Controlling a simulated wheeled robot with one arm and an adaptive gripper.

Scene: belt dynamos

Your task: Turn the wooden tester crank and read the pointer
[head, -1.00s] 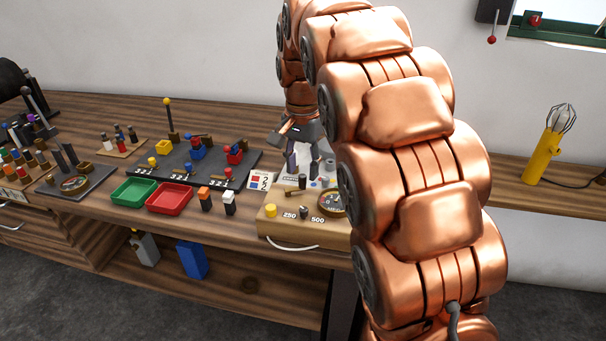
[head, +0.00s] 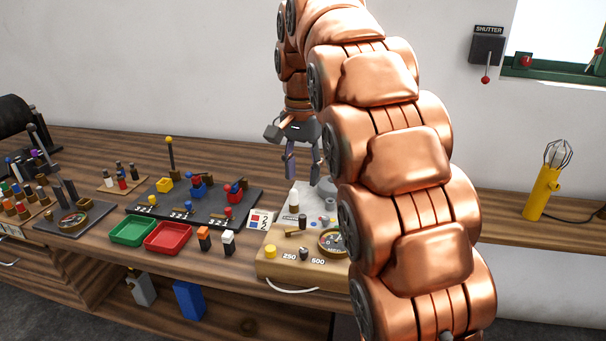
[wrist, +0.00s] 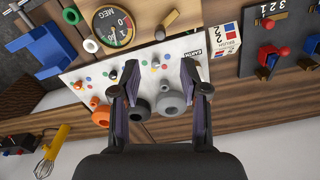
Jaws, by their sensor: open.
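The wooden tester (head: 285,271) stands at the front right of the bench in the head view, with 250 and 500 marks on its front. Its round dial (head: 332,241) is partly hidden by my arm; it shows in the wrist view (wrist: 113,27), its reading too small to tell. A small bar with a dark upright knob, which looks like the crank (head: 295,233), sits left of the dial; it shows in the wrist view too (wrist: 171,18). My gripper (head: 303,172) is open and empty, above the white panel (wrist: 95,72) behind the tester, apart from the crank.
Grey rings (wrist: 170,104) and an orange ring (wrist: 101,117) lie near my fingertips. A brush card (head: 260,220), green tray (head: 133,231), red tray (head: 168,238) and dark board (head: 235,210) stand left. A yellow lamp (head: 541,193) stands far right.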

